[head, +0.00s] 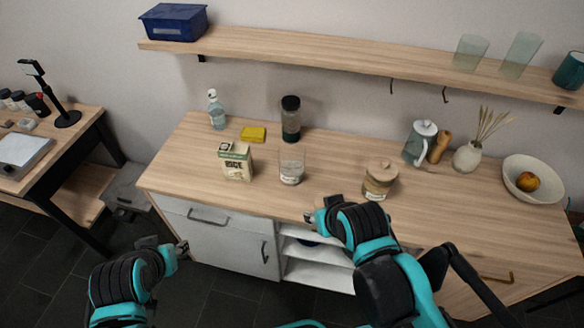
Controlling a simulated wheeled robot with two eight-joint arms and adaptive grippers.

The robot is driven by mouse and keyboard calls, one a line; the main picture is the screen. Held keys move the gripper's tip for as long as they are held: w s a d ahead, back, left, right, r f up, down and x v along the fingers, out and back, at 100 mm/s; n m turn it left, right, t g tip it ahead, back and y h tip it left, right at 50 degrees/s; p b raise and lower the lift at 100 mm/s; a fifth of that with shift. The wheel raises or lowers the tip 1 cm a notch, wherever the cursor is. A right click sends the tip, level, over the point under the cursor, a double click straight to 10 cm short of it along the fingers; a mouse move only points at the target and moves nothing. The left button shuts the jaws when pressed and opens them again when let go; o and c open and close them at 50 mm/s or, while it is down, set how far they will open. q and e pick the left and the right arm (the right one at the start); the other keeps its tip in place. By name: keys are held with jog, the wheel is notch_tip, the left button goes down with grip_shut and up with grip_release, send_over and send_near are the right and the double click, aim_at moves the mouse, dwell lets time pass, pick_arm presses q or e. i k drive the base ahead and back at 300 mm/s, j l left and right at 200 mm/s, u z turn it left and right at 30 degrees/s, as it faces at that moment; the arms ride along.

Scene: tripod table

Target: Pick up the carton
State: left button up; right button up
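The carton (236,163) is a small cream box with dark lettering that seems to read "RICE". It stands upright on the left part of the wooden counter (330,208). My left gripper (182,249) is in front of the cabinet, below the counter's front edge and apart from the carton. My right gripper (310,217) is near the counter's front edge, to the right of the carton and apart from it. Both grippers are small in view, and I cannot tell how far their fingers are spread.
A glass (291,167) stands right of the carton, with a yellow sponge (253,134), a soap bottle (217,112) and a dark-lidded jar (291,120) behind. A wooden-lidded jar (379,179) stands farther right. A shelf (330,55) runs above. The counter's front left is clear.

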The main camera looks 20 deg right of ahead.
aim_at(235, 159)
jog(key=j+u, duration=0.7)
jog(key=k, duration=0.05)
